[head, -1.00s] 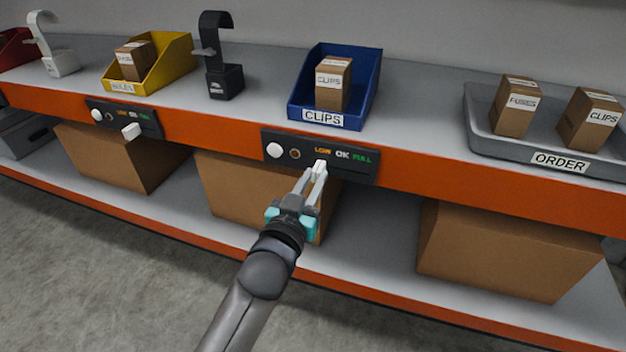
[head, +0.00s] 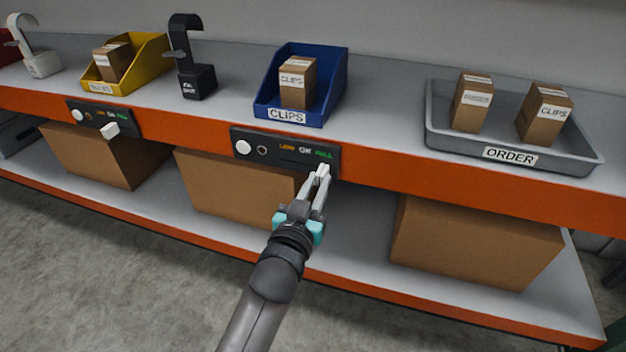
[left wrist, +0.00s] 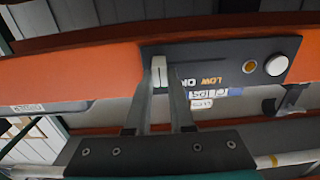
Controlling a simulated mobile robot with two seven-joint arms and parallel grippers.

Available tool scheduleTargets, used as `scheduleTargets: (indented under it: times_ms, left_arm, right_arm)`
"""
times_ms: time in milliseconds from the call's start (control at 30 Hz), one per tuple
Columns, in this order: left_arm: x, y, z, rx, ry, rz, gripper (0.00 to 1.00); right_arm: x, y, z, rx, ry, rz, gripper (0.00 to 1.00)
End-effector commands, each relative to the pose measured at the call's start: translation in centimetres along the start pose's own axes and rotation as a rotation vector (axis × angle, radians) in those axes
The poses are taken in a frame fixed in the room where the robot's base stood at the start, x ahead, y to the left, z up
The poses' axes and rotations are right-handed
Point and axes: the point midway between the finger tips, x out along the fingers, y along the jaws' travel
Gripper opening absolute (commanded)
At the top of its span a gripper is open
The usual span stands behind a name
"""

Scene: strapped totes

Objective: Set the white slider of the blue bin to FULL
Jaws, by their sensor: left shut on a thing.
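The blue bin (head: 337,92), labelled CLIPS and holding one carton, stands on the shelf. Below it on the orange edge is its dark slider panel (head: 270,151), with LOW, OK and FULL in a row. The white slider (head: 323,168) is below the FULL word. My left gripper (head: 319,176) is shut on this slider. In the left wrist view the slider (left wrist: 159,72) sits between the two fingers, and the panel (left wrist: 210,55) appears upside down. FULL is not readable there. My right gripper is not in view.
A yellow bin (head: 148,67) has a similar panel with a white slider (head: 110,129) at left. A grey ORDER tray (head: 590,158) with two cartons (head: 472,102) stands at right. Brown boxes (head: 235,190) are on the lower shelf. A black scanner stand (head: 193,80) stands between the bins.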

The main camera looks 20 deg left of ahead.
Motion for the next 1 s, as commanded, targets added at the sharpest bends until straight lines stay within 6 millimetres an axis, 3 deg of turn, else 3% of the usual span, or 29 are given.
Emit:
scheduleTargets:
  times_ms: [267,300,567,867,1000]
  left_arm:
    - [-0.1,0.5,0.1,-0.004,-0.001,0.009,0.00]
    - [-0.1,0.5,0.1,-0.004,-0.001,0.009,0.24]
    - [0.0,0.4,0.1,-0.003,-0.001,0.007,0.53]
    - [-0.2,0.3,0.0,-0.002,0.000,0.005,0.53]
    - [-1.2,0.3,0.0,-0.003,-0.002,0.005,0.53]
  right_arm:
    - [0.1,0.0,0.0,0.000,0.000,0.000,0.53]
    - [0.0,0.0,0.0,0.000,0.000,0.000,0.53]
    - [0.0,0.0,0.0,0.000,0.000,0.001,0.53]
    - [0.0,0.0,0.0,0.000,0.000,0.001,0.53]
    - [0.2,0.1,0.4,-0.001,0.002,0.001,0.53]
